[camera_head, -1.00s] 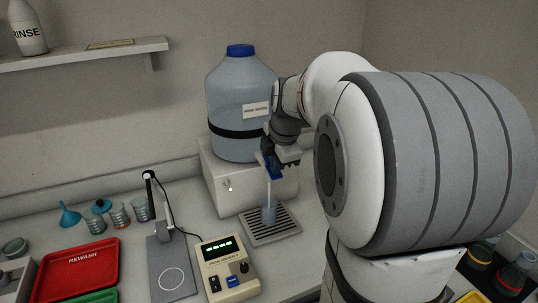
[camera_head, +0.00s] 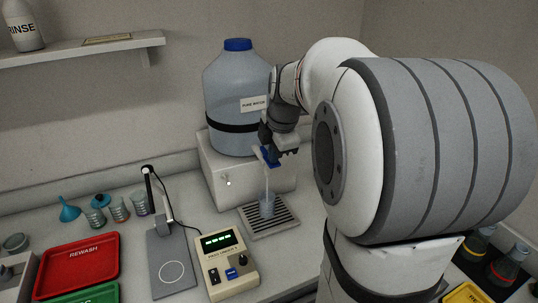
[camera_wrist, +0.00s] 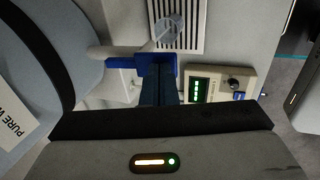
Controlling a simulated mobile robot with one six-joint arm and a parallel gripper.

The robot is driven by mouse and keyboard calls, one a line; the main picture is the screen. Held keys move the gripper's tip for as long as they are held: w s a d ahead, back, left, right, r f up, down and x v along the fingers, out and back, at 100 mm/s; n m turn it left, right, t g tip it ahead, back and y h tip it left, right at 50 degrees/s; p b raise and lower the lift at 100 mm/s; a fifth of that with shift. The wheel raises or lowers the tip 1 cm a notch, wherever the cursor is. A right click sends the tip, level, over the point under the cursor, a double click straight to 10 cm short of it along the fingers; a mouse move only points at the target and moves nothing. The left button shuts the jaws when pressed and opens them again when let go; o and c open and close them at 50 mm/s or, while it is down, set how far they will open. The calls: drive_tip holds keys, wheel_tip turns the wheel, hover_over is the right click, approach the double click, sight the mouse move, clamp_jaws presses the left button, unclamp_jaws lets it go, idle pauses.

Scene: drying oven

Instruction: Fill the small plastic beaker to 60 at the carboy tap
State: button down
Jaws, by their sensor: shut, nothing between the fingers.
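The carboy (camera_head: 237,85) of pure water has a blue cap and stands on a white block. Its tap has a blue handle (camera_head: 266,156), which also shows in the wrist view (camera_wrist: 145,62). My gripper (camera_head: 272,153) is right at this handle, shut with nothing held; its dark fingers (camera_wrist: 160,88) touch or nearly touch the blue part. A thin pale stream runs from the tap into the small plastic beaker (camera_head: 266,207), which stands upright on the slotted drip tray (camera_head: 285,222). It also shows in the wrist view (camera_wrist: 170,28). Its level and marks are too small to read.
A meter (camera_head: 227,268) with a green display and a stand with a grey base (camera_head: 172,268) are left of the drip tray. Further left are a red REWASH tray (camera_head: 78,266), a blue funnel (camera_head: 68,211) and several small beakers.

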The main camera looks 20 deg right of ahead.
drive_tip(key=shift+r, duration=0.25)
drive_tip(key=w+p+v, duration=0.2)
drive_tip(key=v, duration=1.1)
drive_tip(key=shift+w+r, duration=0.25)
drive_tip(key=shift+r, duration=0.25)
drive_tip(key=s+a+f+m, duration=0.5)
drive_tip(key=s+f+m, duration=0.4)
drive_tip(key=s+a+f+m, duration=0.6)
drive_tip(key=s+f+m, duration=0.2)
drive_tip(key=f+m, duration=0.1)
drive_tip(key=shift+s+a+g, duration=0.3)
drive_tip(key=shift+s+g, duration=0.1)
